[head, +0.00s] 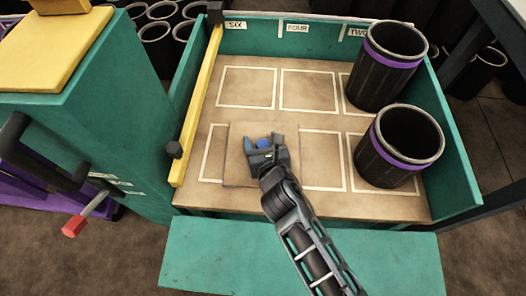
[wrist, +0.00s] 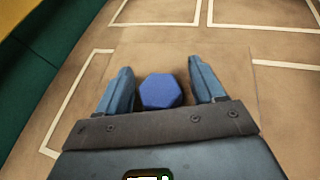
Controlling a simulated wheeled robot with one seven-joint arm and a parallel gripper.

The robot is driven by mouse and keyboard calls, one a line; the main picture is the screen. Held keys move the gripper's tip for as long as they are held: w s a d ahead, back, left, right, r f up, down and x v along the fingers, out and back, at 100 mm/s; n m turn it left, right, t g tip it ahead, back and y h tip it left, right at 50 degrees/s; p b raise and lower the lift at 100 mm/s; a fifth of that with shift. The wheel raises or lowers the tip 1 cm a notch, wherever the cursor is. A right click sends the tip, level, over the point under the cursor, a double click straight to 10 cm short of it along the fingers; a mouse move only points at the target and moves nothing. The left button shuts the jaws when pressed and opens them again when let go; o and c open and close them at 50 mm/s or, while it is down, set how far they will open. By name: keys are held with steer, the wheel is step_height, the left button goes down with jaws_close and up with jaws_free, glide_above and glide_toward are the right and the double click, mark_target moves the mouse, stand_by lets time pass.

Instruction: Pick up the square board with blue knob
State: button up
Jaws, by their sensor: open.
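The square board (head: 235,176) is tan, close to the colour of the tray floor, and lies over the front left outlined cells. Its blue knob (head: 263,143) shows between my gripper's fingers in the head view. In the wrist view the knob (wrist: 161,91) is a blue faceted block, midway between the two fingers with a gap on each side. My gripper (head: 264,147) is open over the board, and its fingers (wrist: 161,85) stand either side of the knob. My gripper and arm hide part of the board in the head view.
Two black sleeves with purple bands, one at the back (head: 385,75) and one in front (head: 393,158), stand at the tray's right. A yellow bar (head: 201,100) runs along the left. The green tray wall (head: 265,36) bounds the back. The back left outlined cells (head: 247,88) are empty.

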steer(key=shift+c, duration=0.3)
jaws_close()
steer(key=shift+r, duration=0.2)
